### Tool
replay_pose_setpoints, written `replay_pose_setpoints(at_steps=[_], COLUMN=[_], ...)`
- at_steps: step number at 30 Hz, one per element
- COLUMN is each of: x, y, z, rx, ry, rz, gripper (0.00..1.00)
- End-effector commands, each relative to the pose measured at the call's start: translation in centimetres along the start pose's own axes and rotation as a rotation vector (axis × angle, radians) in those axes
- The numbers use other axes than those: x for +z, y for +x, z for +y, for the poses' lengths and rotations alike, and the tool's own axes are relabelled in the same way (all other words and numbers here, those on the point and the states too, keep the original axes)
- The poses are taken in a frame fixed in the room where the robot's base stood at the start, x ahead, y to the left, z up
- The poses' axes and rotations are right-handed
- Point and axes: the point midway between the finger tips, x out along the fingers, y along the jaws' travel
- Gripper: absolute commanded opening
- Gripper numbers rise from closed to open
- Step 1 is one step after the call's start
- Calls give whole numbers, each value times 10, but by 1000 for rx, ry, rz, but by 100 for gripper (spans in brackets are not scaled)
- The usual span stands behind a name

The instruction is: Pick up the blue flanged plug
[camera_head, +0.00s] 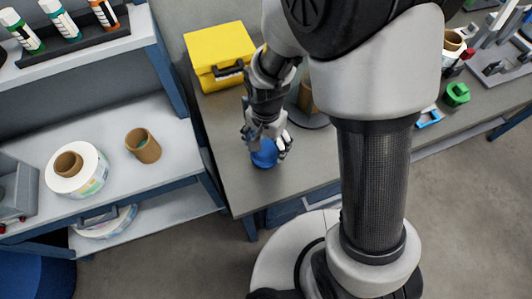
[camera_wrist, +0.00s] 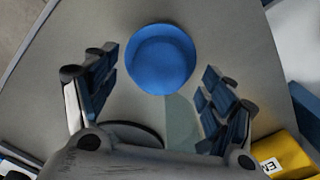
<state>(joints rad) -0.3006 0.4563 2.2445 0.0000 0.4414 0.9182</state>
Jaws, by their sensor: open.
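The blue flanged plug (camera_wrist: 160,60) is a round blue piece with a wide flange, on the grey table top near its corner. In the head view the plug (camera_head: 264,154) shows just under my gripper (camera_head: 268,146), which hides part of it. In the wrist view my gripper (camera_wrist: 160,92) is open, with one finger to each side. The plug lies between and slightly beyond the fingertips, and I see no contact. How far the fingers are above the table I cannot tell.
A yellow case (camera_head: 219,56) stands behind my gripper on the same table (camera_head: 232,165). A brown roll on a dark round base is partly hidden by my arm. At left, a shelf (camera_head: 110,115) holds a white reel (camera_head: 92,180) and a cardboard core (camera_head: 143,147). A green part (camera_head: 456,94) lies right.

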Motion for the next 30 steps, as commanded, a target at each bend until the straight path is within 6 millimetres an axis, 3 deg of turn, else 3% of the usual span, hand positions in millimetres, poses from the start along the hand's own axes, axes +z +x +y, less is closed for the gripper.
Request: replay_pose_setpoints(at_steps=[3,11,30], x=[0,0,0], y=[19,19,19], z=[0,0,0], rx=[2,-1,-1], ry=[0,0,0], rz=[-1,1,0], gripper=[76,75,32])
